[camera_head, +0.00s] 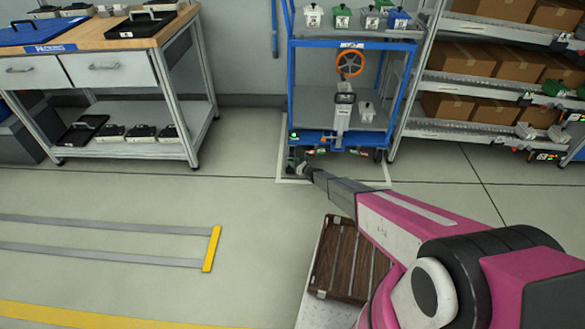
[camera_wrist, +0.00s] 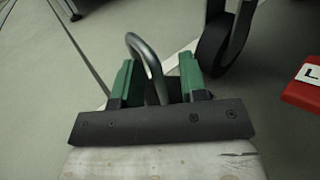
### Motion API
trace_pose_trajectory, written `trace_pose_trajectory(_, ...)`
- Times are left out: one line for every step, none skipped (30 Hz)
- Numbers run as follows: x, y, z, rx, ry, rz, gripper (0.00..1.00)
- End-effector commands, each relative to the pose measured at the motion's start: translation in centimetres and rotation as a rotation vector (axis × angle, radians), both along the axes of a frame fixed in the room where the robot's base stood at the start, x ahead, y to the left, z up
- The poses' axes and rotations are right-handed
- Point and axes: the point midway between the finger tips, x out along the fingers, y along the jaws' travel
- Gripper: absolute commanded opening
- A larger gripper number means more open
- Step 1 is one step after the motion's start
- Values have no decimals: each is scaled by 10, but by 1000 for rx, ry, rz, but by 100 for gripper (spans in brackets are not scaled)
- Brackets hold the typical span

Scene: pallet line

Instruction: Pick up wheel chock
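In the wrist view, a grey bent metal loop (camera_wrist: 150,62) rises between the two green fingers of my gripper (camera_wrist: 158,80). It looks like a handle; whether it belongs to the wheel chock I cannot tell, and no chock body shows clearly. The fingers stand apart, with a visible gap beside the loop, so my gripper is open around it. In the head view, my gripper (camera_head: 302,168) is low at the front left foot of the blue cart, small and partly hidden by my arm.
A black cart wheel (camera_wrist: 213,45) stands just beyond the right finger. A red block with a white label (camera_wrist: 304,85) is at the right. The blue cart (camera_head: 290,80) stands between a workbench (camera_head: 120,35) and a box rack (camera_head: 440,78). The floor at left is open.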

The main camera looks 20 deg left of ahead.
Motion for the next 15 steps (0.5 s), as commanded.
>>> trace_pose_trajectory(0, 0, 0, 0, 0, 0, 39)
trace_pose_trajectory(0, 0, 0, 0, 0, 0, 39)
trace_pose_trajectory(0, 0, 0, 0, 0, 0, 39)
trace_pose_trajectory(0, 0, 0, 0, 0, 0, 39)
trace_pose_trajectory(0, 0, 0, 0, 0, 0, 29)
trace_pose_trajectory(0, 0, 0, 0, 0, 0, 16)
trace_pose_trajectory(0, 0, 0, 0, 0, 0, 6)
trace_pose_trajectory(0, 0, 0, 0, 0, 0, 0)
trace_pose_trajectory(0, 0, 0, 0, 0, 0, 0)
trace_pose_trajectory(0, 0, 0, 0, 0, 0, 0)
trace_pose_trajectory(0, 0, 0, 0, 0, 0, 0)
trace_pose_trajectory(0, 0, 0, 0, 0, 1, 0)
trace_pose_trajectory(0, 0, 0, 0, 0, 1, 0)
trace_pose_trajectory(0, 0, 0, 0, 0, 1, 0)
trace_pose_trajectory(0, 0, 0, 0, 0, 1, 0)
